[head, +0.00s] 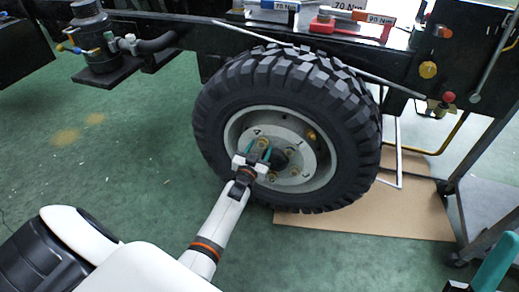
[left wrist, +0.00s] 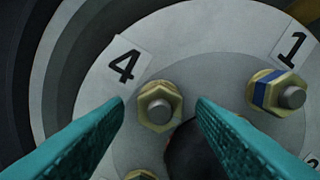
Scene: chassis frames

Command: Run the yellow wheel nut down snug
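A brass-yellow hex nut (left wrist: 160,105) sits on its stud beside the label 4 (left wrist: 125,65) on the grey wheel hub. My left gripper (left wrist: 160,101) is open, with its teal fingers on either side of this nut and a gap to each. I cannot tell how far the nut is from the hub face. In the head view my left gripper (head: 255,155) is at the left part of the hub of the big black tyre (head: 220,115). Another yellow nut with a blue band (left wrist: 277,92) is by the label 1. A teal part, likely my right gripper (head: 497,262), shows at the lower right edge.
A dark hub centre (left wrist: 195,150) lies just right of and below the nut. Another nut (left wrist: 140,176) is cut off at the bottom edge. Torque tools marked 70 Nm (head: 272,6) and 90 Nm (head: 380,20) lie on the black frame above. Cardboard (head: 400,215) lies under the tyre.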

